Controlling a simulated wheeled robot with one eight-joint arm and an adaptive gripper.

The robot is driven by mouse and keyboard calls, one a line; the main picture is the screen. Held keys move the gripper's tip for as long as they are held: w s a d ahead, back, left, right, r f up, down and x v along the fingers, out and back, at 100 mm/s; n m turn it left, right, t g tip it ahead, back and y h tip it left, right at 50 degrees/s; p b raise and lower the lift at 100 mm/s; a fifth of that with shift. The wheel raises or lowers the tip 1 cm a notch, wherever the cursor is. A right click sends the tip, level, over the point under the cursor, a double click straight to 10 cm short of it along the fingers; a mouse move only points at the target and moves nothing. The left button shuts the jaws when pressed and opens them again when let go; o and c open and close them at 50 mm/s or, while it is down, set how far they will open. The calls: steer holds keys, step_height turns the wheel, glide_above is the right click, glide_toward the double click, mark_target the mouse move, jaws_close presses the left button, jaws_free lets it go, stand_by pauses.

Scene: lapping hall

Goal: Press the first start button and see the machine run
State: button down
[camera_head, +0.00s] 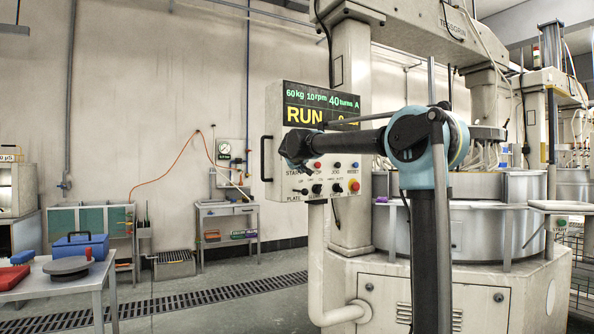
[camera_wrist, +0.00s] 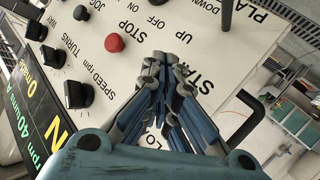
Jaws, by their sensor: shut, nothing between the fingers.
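The control panel (camera_head: 348,102) hangs on the lapping machine (camera_head: 352,60). Its display (camera_head: 320,110) reads 60 kg, 10 rpm, 40 turns and a yellow RUN. My gripper (camera_head: 290,150) is shut and empty, in front of the panel's left part just above the START label (camera_head: 293,174). In the wrist view my gripper (camera_wrist: 165,65) points at the panel beside the START lettering (camera_wrist: 190,80). The start button is hidden behind the fingers; I cannot tell whether they touch it. The red stop button (camera_wrist: 115,42) is beside the fingertips, uncovered.
Black knobs (camera_wrist: 78,95) and a red button (camera_head: 353,186) share the panel. A black handle (camera_head: 267,158) sticks out at its left edge. A table with a blue box (camera_head: 80,247) stands at left. A second machine (camera_head: 560,90) is at right. The floor between is open.

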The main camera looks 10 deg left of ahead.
steer(key=shift+d, duration=0.1)
steer(key=shift+s+d, duration=0.8)
steer(key=shift+s, duration=0.15)
steer(key=shift+s+d, duration=0.75)
steer(key=shift+s, duration=0.2)
steer(key=s+d+f+m+g+h, duration=0.35)
steer(key=s+d+f+g, duration=0.25)
steer(key=s+d+f, duration=1.65)
steer(key=s+d+f+g+y, duration=0.2)
steer(key=s+f+g, duration=0.1)
steer(key=s+f, duration=1)
steer(key=s+d+f+m+g+y, duration=0.1)
steer(key=s+d+f+g+y, duration=0.1)
steer(key=s+f, duration=1.2)
steer(key=shift+s+d+f+g, duration=0.15)
steer(key=shift+s+f+g, duration=0.05)
steer(key=shift+s+g, duration=0.45)
